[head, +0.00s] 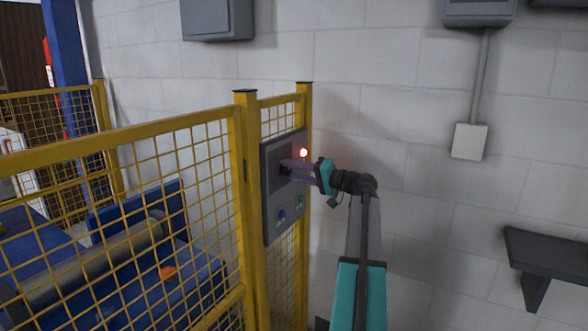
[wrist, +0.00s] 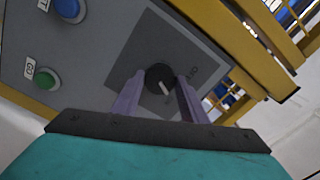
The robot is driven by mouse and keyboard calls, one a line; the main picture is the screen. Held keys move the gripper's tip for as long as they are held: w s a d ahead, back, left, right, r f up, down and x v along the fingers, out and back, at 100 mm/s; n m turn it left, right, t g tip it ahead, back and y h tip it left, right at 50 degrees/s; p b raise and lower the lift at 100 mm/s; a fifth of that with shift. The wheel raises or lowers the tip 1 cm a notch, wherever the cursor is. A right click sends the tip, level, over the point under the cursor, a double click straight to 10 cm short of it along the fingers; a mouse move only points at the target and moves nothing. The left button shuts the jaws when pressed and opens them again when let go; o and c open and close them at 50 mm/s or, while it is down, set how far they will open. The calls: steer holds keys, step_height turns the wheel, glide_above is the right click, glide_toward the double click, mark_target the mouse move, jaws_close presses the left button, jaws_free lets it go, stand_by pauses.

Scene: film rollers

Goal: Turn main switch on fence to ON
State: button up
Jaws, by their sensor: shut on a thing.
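The main switch is a round black knob (wrist: 160,78) with a pale pointer mark, on a dark square plate (wrist: 150,45) of the grey control panel (head: 270,215) on the yellow fence. In the wrist view the pointer slants to the lower right; lettering shows to the knob's right, but I cannot read it surely. My gripper (head: 290,165) reaches the panel from the right in the head view. Its two purple-grey fingers (wrist: 158,92) are shut on the knob, one on each side. In the head view the fingers mostly hide the knob.
A red lamp (head: 303,152) glows at the panel's upper right. A blue button (head: 281,215) and a green button (head: 299,201) sit below the switch. Yellow mesh fence (head: 130,200) encloses blue roller machinery (head: 170,245). A dark shelf (head: 550,250) juts from the wall at right.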

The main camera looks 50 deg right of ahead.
steer(key=shift+m+p, duration=0.4)
steer(key=shift+m, duration=0.6)
steer(key=o, duration=1)
steer(key=shift+o, duration=0.2)
steer(key=b+v, duration=0.2)
steer(key=v, duration=1.1)
steer(key=shift+s, duration=0.4)
steer(key=shift+f, duration=0.1)
